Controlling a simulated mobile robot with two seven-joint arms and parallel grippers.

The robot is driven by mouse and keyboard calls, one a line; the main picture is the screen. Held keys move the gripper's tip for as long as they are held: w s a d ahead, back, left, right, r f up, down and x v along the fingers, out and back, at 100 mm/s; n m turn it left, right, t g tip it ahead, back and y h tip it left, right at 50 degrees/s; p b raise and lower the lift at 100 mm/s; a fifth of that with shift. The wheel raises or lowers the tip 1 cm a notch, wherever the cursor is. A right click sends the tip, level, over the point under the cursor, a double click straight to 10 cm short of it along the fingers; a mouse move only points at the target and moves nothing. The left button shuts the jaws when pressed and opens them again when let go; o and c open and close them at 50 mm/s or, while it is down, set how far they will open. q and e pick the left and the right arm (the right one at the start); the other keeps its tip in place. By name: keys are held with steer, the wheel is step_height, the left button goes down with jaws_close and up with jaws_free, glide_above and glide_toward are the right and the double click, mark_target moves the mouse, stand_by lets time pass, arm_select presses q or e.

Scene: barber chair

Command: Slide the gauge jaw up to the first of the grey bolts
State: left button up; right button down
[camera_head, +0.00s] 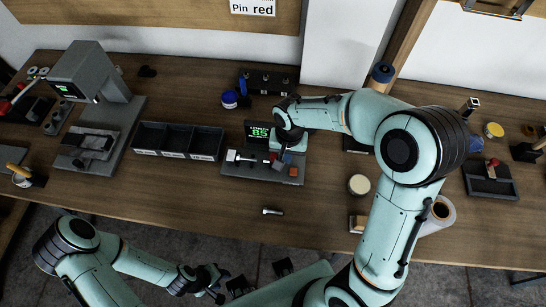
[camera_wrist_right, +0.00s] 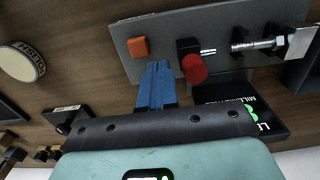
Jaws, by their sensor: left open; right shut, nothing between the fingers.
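The gauge is a grey plate (camera_head: 262,174) with a display (camera_head: 258,132) reading 85. Its black jaw block with a red knob (camera_wrist_right: 194,67) shows in the right wrist view. A grey bolt (camera_wrist_right: 262,45) lies across black supports, its tip pointing at the jaw with a small gap visible. It also shows in the head view (camera_head: 243,157). Another grey bolt (camera_head: 272,211) lies on the table in front. My right gripper (camera_wrist_right: 159,66) has blue fingers shut and empty, beside the red knob and apart from it. My left gripper (camera_head: 216,284) is open and empty below the table's front edge.
An orange square button (camera_wrist_right: 138,47) is on the plate near my right fingers. A black three-compartment bin (camera_head: 178,140) stands left of the gauge. A round white tin (camera_head: 359,185) stands to the right. The table front around the loose bolt is clear.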

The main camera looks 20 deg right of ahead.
mark_target(275, 155)
steer(key=shift+w+a, duration=0.1)
steer(key=shift+a, duration=0.05)
steer(key=shift+w+a, duration=0.45)
steer(key=shift+a, duration=0.25)
steer(key=shift+w+a, duration=0.45)
steer(key=shift+a, duration=0.25)
stand_by(0.7)
steer(key=shift+d, duration=0.1)
